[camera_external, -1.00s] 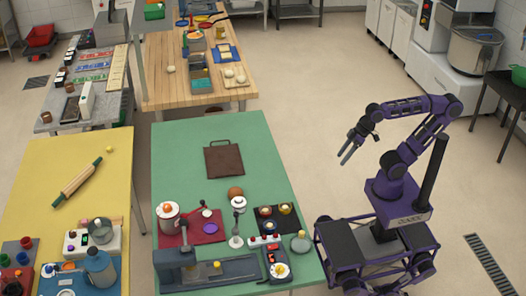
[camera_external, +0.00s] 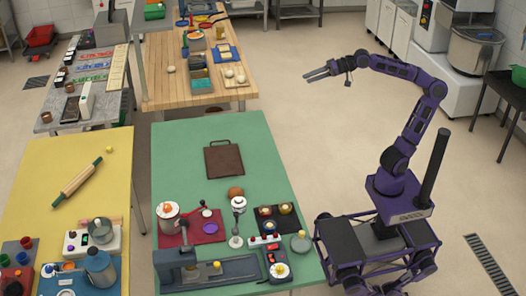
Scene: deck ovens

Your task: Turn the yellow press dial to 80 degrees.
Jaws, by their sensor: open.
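On the front of the green table, a white round dial with a yellow centre (camera_external: 280,270) sits on a small red and dark box. A small yellow knob (camera_external: 217,265) shows on the grey press-like machine (camera_external: 240,271) to its left. I cannot tell which of the two is the press dial, and its angle is too small to read. My gripper (camera_external: 307,76) is open and empty, raised high beyond the table's right edge, far from both.
The green table (camera_external: 180,140) also holds a dark brown board (camera_external: 224,160), a red mat (camera_external: 213,237) with a white canister (camera_external: 169,217), a white stand (camera_external: 237,222) and a dark tray (camera_external: 277,222). The table's back half is mostly clear.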

